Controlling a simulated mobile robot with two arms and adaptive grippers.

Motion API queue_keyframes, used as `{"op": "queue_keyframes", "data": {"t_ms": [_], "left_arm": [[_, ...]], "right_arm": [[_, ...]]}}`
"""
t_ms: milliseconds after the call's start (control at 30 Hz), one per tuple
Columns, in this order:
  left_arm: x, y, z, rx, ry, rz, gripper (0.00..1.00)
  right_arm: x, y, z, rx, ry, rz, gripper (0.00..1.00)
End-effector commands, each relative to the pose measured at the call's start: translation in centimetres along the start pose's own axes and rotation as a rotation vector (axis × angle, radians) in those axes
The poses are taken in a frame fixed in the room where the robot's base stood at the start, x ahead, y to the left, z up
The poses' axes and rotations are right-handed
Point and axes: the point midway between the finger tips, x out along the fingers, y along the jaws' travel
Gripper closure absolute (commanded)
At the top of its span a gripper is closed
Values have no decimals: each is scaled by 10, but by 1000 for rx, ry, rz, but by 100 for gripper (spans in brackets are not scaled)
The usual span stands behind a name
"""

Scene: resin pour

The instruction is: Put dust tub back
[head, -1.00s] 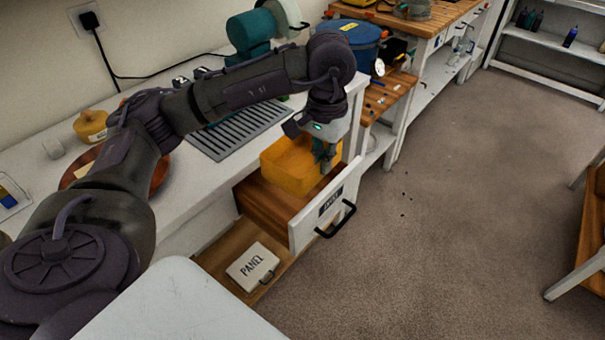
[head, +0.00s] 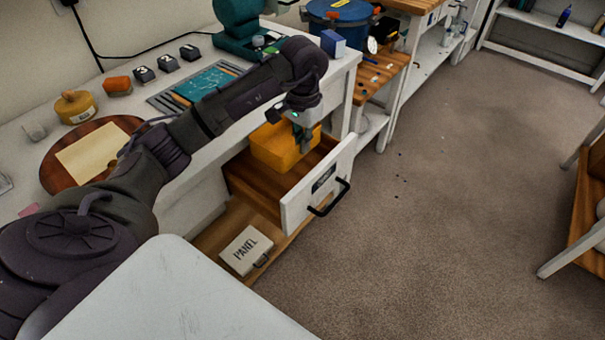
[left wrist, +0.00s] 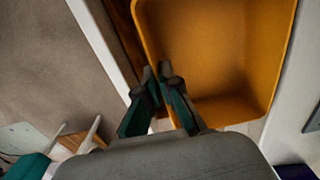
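The dust tub, an orange open-topped box (head: 280,150), is at the back part of an open drawer with a white front (head: 318,187) and a wooden inside. I cannot tell whether its bottom touches the drawer floor. My left gripper (head: 303,140) points down at the tub's right side. In the left wrist view, the gripper's fingers (left wrist: 159,72) are close together on the near rim of the tub (left wrist: 215,60), with the rim between them. The tub looks empty there. My right gripper is not in view.
A white box marked PANEL (head: 246,250) lies on a lower wooden shelf. The white bench (head: 30,160) carries a round brown board (head: 55,180), a yellow pot (head: 76,107) and a teal machine (head: 240,25). A blue drum (head: 338,18) stands behind.

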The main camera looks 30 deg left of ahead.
Motion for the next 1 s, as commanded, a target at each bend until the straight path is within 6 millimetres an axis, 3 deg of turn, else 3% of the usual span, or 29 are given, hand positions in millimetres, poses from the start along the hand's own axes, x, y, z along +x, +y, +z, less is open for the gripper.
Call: {"op": "queue_keyframes", "data": {"t_ms": [100,233,467,700,1000], "left_arm": [[32,2,2,0,-6,3,100],[56,2,1,-1,-3,2,100],[74,2,0,0,-1,2,100],[107,3,0,-1,-1,3,100],[112,2,0,0,2,0,100]], "right_arm": [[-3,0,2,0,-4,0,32],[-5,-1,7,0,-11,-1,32],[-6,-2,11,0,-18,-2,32],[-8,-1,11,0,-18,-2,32],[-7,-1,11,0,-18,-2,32]]}}
